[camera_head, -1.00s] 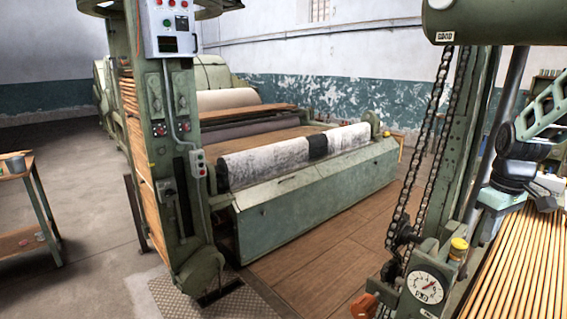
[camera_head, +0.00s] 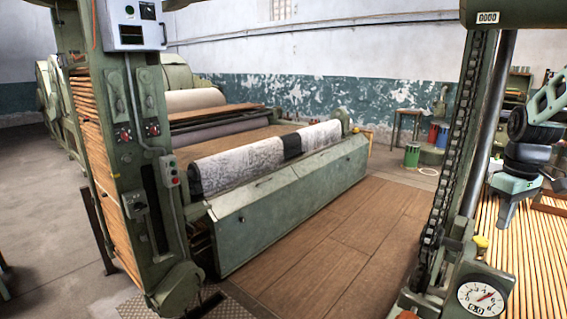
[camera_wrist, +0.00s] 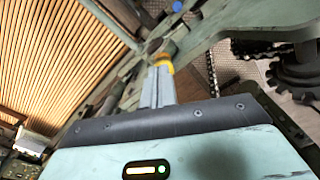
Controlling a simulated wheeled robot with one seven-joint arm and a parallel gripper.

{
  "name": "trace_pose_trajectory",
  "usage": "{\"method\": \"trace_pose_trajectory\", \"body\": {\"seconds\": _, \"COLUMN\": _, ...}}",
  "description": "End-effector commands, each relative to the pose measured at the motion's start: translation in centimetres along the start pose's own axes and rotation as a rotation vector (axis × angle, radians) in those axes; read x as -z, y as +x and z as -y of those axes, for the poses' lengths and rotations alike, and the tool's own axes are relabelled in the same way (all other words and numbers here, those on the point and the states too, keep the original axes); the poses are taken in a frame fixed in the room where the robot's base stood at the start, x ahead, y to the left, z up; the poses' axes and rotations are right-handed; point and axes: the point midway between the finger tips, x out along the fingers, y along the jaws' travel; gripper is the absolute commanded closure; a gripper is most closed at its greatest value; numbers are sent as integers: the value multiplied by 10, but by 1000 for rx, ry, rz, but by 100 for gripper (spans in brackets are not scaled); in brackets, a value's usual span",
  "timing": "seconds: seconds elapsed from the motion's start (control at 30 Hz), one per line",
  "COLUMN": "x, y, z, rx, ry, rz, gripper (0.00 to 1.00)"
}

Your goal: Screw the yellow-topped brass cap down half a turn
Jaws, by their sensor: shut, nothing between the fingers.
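The yellow-topped cap (camera_head: 481,243) sits on the green fitting just above the round dial, low at the right of the head view. Its brass side is too small to make out there. My gripper (camera_head: 502,222) points down above the slatted apron, a little right of the cap and higher in the picture. In the wrist view my gripper's fingers (camera_wrist: 158,72) are together and empty. A yellow patch (camera_wrist: 166,66) shows right at their tips; it looks like the cap, partly hidden by them. I cannot tell whether they touch it.
The dial gauge (camera_head: 485,299) is just below the cap. A hanging chain (camera_head: 447,165) and a green post stand close on its left. The slatted apron (camera_head: 535,255) lies to the right. The plank floor (camera_head: 335,240) left of the post is clear.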

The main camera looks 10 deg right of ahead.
Motion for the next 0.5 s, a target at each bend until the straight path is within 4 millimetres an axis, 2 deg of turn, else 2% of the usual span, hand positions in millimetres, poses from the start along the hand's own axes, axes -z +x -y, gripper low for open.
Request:
{"method": "trace_pose_trajectory", "body": {"seconds": 0.3, "x": 0, "y": 43, "z": 0, "rx": 1, "ry": 1, "rz": 0, "gripper": 100}}
{"method": "trace_pose_trajectory", "body": {"seconds": 0.5, "x": 0, "y": 59, "z": 0, "rx": 1, "ry": -1, "rz": 0, "gripper": 100}}
